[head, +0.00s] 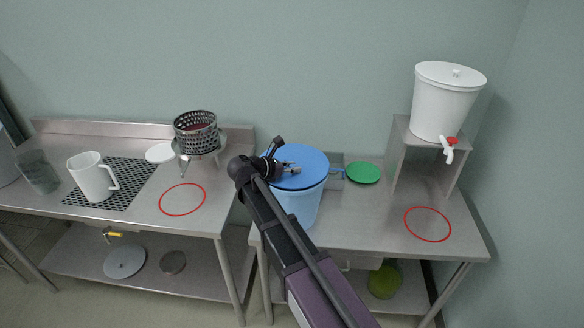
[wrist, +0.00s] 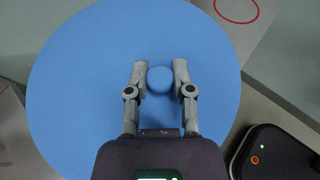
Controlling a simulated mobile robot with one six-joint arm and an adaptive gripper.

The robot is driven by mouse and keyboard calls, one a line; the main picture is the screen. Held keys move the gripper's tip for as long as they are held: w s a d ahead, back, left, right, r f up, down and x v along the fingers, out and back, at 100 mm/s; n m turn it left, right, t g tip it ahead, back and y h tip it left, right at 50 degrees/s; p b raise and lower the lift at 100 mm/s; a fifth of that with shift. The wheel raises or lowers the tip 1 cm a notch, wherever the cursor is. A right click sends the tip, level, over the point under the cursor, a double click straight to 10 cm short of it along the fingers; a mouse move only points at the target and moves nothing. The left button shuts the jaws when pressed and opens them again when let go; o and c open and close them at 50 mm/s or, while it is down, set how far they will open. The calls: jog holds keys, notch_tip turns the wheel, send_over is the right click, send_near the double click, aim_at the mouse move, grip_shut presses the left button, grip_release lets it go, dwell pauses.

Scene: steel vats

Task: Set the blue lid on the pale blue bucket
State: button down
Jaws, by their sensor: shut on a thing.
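The blue lid (head: 308,158) lies level over the mouth of the pale blue bucket (head: 303,208) on the right steel table. The lid looks roughly centred; I cannot tell whether it touches the rim all round. My gripper (head: 288,166) is at the lid's top, and my arm hides part of the bucket's left side. In the wrist view, the lid (wrist: 75,80) fills most of the picture and hides the bucket. The two fingers of my gripper (wrist: 160,78) stand either side of the lid's round knob (wrist: 160,80), shut on it.
A green lid (head: 363,173) lies right of the bucket. A white dispenser (head: 445,100) with a red tap stands on a steel stand (head: 402,155). A red ring (head: 428,224) marks bare table. The left table holds a white jug (head: 92,178) and a perforated basket (head: 196,135).

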jog(key=shift+f+b, duration=0.5)
jog(key=shift+f, duration=0.1)
dwell(0.6)
jog(key=shift+c, duration=2)
grip_release()
